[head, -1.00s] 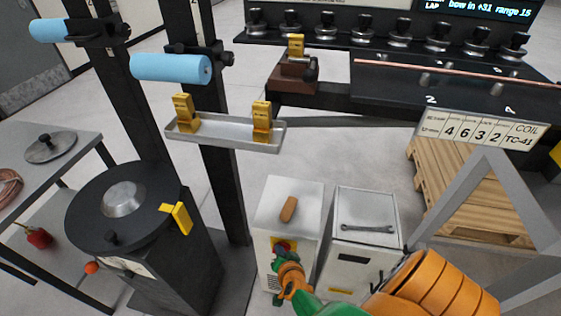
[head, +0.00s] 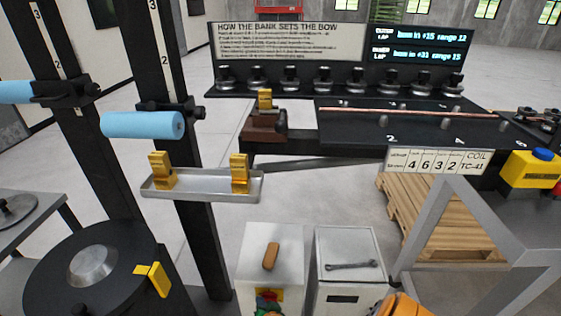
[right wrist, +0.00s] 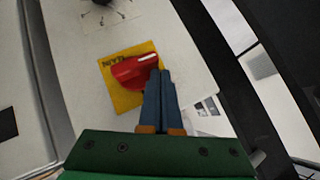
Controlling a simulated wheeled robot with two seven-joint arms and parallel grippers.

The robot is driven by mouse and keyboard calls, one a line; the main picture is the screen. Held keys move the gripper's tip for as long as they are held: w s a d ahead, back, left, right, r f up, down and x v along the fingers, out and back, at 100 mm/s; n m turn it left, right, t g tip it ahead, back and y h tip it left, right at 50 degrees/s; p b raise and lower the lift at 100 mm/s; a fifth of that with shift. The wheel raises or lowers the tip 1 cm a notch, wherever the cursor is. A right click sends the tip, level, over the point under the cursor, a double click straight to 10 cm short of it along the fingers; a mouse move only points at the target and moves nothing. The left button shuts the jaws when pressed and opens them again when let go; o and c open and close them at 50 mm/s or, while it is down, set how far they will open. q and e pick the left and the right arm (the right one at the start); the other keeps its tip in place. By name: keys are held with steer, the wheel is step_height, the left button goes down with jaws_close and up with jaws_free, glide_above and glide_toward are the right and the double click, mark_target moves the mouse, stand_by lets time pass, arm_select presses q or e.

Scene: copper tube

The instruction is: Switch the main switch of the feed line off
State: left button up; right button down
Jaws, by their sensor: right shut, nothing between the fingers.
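The main switch is a red rotary knob (right wrist: 130,72) on a yellow plate (right wrist: 124,98) with an upside-down label, on a pale cabinet face in the right wrist view. A white mark on the knob points toward the upper right. My right gripper (right wrist: 160,78) is shut and empty, with its blue fingertips at the knob's right end; whether they touch it I cannot tell. In the head view the cabinet (head: 290,248) stands at the bottom middle, and the yellow plate (head: 279,294) is mostly hidden behind my right gripper (head: 266,300). My left gripper is not in view.
A grey box (head: 349,240) with a wrench (head: 351,265) on top stands right of the cabinet. A brown block (head: 271,256) lies on the cabinet. A black post (head: 200,245) and a round drum (head: 130,250) stand left. A metal frame (head: 440,225) is at right.

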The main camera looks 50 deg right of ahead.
stand_by(0.3)
step_height(320, 180, up, 5)
steer(key=p, duration=0.5)
steer(key=shift+w+d, duration=0.1)
steer(key=s+a+r+p, duration=0.4)
steer(key=a+r+p, duration=0.1)
steer(key=r+p, duration=0.1)
steer(key=shift+s+a+p, duration=0.35)
steer(key=shift+p, duration=0.35)
